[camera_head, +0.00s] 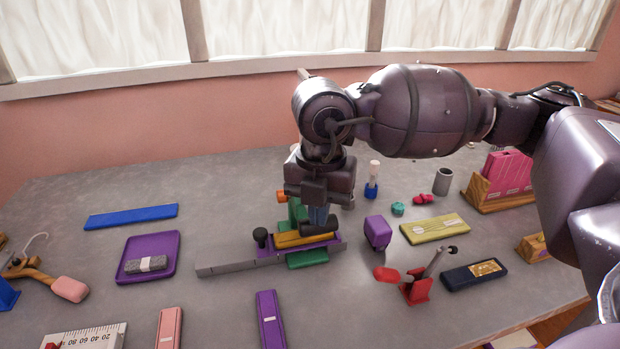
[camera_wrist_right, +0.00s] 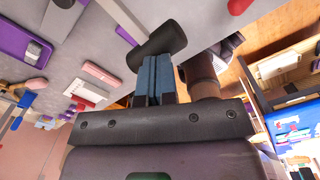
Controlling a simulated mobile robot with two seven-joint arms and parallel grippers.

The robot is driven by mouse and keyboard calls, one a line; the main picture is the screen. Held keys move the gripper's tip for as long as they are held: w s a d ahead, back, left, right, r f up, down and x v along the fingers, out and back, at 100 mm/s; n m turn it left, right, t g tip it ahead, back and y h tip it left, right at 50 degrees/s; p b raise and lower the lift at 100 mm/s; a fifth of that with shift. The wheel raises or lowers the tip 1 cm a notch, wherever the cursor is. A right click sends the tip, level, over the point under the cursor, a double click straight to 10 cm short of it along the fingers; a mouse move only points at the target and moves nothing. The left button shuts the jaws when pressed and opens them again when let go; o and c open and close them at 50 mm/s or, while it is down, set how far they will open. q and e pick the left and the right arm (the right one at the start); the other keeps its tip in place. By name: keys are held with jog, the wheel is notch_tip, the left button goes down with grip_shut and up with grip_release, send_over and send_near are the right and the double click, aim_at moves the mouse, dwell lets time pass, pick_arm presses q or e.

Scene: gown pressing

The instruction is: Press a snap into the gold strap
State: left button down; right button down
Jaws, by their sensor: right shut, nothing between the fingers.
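A press-like tool (camera_head: 297,213) with green parts stands mid-table. A gold-yellow bar, possibly the gold strap (camera_head: 290,239), lies along its purple bed (camera_head: 270,250). In the right wrist view the blue-grey fingers (camera_wrist_right: 155,75) are together and meet the dark cylinder of the handle (camera_wrist_right: 158,44); contact looks likely. I cannot make out a snap; the wrist hides part of the tool. My left gripper is not in view.
A grey rail (camera_head: 225,267) extends left from the tool. A purple block (camera_head: 377,232) and a red stand (camera_head: 416,288) are to its right. A navy tray (camera_head: 460,278) holds a gold patch. A purple tray (camera_head: 128,266) is at left.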

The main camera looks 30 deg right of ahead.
jog(key=shift+w+r, duration=0.1)
jog(key=shift+r, duration=0.4)
jog(key=shift+r, duration=0.15)
jog(key=shift+w+d+r+p, duration=0.1)
jog(key=shift+w+r+p, duration=0.25)
jog(key=shift+r+p, duration=0.3)
jog(key=shift+w+r, duration=0.2)
jog(key=shift+r, duration=0.25)
jog(key=shift+w+r, duration=0.1)
